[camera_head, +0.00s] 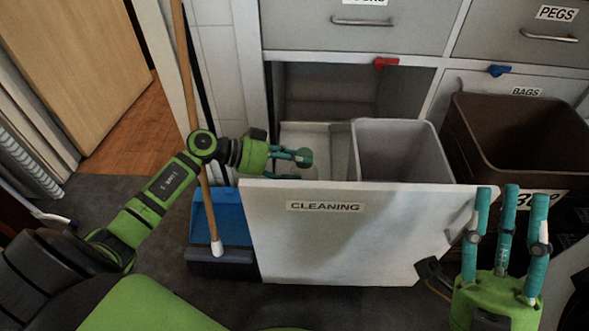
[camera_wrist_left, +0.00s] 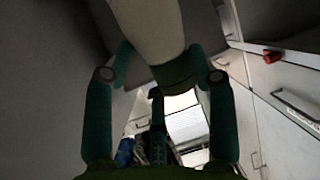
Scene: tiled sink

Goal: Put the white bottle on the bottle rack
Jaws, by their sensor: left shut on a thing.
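My left gripper (camera_head: 300,158) reaches over the open drawer marked CLEANING (camera_head: 345,235), just left of the grey bin. In the left wrist view, its green fingers (camera_wrist_left: 160,75) are shut around a pale, rounded body, which looks like the white bottle (camera_wrist_left: 148,28). Only part of that body shows, at the top of the picture. In the head view I cannot make the bottle out clearly. My right gripper (camera_head: 507,215) points up at the lower right, its fingers apart and empty. I cannot identify a bottle rack in either view.
A grey bin (camera_head: 400,155) stands in the open drawer, and a brown bin (camera_head: 525,140) stands to its right. A broom handle (camera_head: 185,70) and blue dustpan (camera_head: 225,215) are beside the drawer's left side. A red clip (camera_head: 385,63) is on the cabinet edge above.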

